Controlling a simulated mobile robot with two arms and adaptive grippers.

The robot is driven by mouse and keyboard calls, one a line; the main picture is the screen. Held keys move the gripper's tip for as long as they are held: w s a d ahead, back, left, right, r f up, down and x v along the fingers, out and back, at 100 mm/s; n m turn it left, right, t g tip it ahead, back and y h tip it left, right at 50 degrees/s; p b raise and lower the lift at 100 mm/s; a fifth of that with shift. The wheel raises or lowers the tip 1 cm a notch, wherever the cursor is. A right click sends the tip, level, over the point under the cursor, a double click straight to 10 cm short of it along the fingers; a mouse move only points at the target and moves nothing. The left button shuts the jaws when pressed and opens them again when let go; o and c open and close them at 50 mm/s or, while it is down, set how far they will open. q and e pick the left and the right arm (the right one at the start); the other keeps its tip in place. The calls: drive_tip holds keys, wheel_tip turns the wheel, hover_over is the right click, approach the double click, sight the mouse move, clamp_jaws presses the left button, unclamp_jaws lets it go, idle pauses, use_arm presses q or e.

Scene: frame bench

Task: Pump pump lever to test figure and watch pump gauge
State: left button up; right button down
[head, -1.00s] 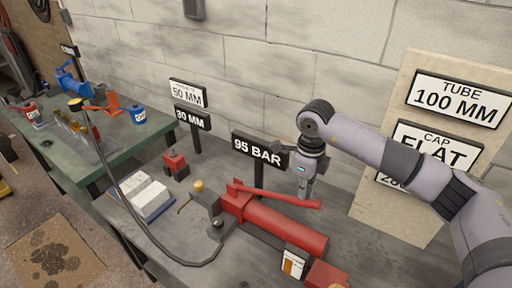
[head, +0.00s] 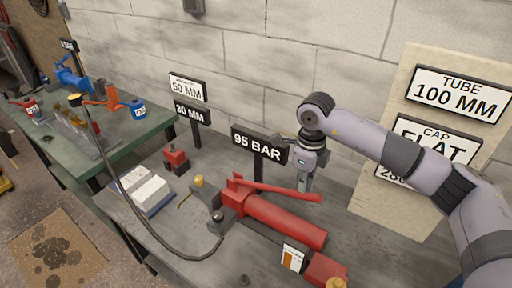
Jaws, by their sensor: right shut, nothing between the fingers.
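The red pump (head: 285,222) lies on the grey bench with a black hose at its left end. Its red pump lever (head: 275,188) runs above the body, close to level, with its free end to the right. A small white and orange panel (head: 293,257), which may be the pump gauge, stands at the pump's front; its reading is too small to tell. A sign reading 95 BAR (head: 259,145) stands behind the pump. My right gripper (head: 304,187) points down at the lever's free end, shut and empty; I cannot tell whether it touches. My left gripper is out of view.
White blocks on a blue base (head: 145,190) and a small red block (head: 175,158) sit left of the pump. Signs reading TUBE 100 MM (head: 458,94) and CAP FLAT hang on a board at right. A green bench (head: 110,150) with tools stands at left.

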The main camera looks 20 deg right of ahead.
drive_tip(key=shift+f+b, duration=3.35)
drive_tip(key=shift+f, duration=1)
wheel_tip(320, 180, up, 8)
drive_tip(key=p, duration=0.5)
drive_tip(key=shift+r, duration=0.35)
drive_tip(key=shift+r+p, duration=1.7)
drive_tip(key=shift+r, duration=0.9)
drive_tip(key=shift+f, duration=0.15)
